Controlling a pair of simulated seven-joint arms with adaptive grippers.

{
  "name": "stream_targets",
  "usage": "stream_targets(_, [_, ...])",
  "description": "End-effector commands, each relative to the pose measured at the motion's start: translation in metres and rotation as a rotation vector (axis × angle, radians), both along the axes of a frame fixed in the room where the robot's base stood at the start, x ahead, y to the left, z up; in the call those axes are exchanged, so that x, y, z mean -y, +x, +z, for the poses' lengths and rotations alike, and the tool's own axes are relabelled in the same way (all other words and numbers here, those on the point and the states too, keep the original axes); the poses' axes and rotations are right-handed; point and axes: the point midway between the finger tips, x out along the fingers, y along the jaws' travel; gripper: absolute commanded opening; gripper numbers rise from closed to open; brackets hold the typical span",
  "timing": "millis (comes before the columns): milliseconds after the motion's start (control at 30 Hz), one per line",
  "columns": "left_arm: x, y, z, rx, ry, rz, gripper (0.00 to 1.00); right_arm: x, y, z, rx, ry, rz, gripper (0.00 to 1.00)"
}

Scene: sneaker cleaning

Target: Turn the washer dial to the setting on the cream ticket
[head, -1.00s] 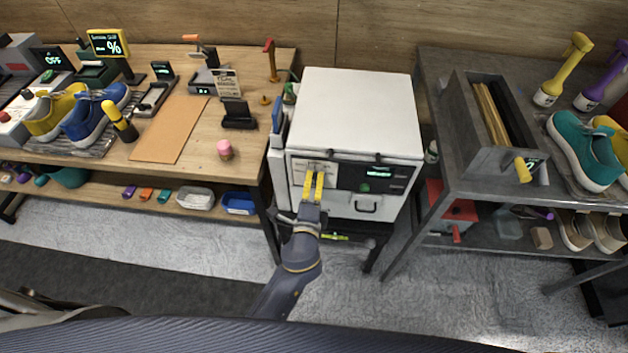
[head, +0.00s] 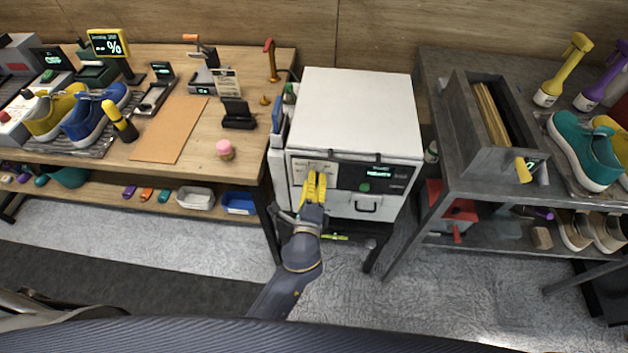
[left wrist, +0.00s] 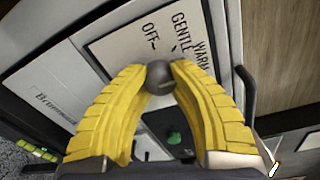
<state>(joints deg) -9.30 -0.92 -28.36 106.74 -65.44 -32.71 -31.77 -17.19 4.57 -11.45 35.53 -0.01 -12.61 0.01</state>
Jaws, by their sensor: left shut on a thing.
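The white washer (head: 352,110) stands between the two benches. Its front has a pale dial panel and a dark display (head: 376,178) with green text. In the left wrist view the panel (left wrist: 125,45) reads OFF, GENTLE and WARM around the dark round dial (left wrist: 160,78). My left gripper (head: 316,178) is at the panel; in the left wrist view its yellow fingers (left wrist: 160,88) are shut on the dial from both sides. Which setting the dial points to is not clear. A cream ticket (head: 226,82) stands on the left bench; its text is too small to read. My right gripper is not in view.
The left wooden bench (head: 240,65) holds shoes, tools and a pink-topped item (head: 225,149). The right dark bench (head: 440,80) holds a grey box (head: 462,120), spray bottles and teal shoes (head: 580,150).

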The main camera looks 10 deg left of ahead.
Motion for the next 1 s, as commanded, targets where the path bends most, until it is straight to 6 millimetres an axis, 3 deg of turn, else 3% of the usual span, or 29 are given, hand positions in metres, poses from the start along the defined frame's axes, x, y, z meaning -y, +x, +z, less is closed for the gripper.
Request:
stream_targets(33, [0.004, 0.0, 0.001, 0.002, -0.005, -0.008, 0.25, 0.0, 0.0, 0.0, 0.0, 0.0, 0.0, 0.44])
stream_targets(300, [0.002, 0.0, 0.0, 0.001, -0.003, -0.003, 0.54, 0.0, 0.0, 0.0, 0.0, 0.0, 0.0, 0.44])
stream_targets(667, [0.001, -0.008, 0.0, -0.001, -0.002, -0.002, 0.54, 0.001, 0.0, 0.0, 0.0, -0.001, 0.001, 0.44])
stream_targets(1000, [0.0, -0.061, 0.001, -0.003, -0.003, -0.003, 0.54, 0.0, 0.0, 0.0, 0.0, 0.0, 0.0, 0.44])
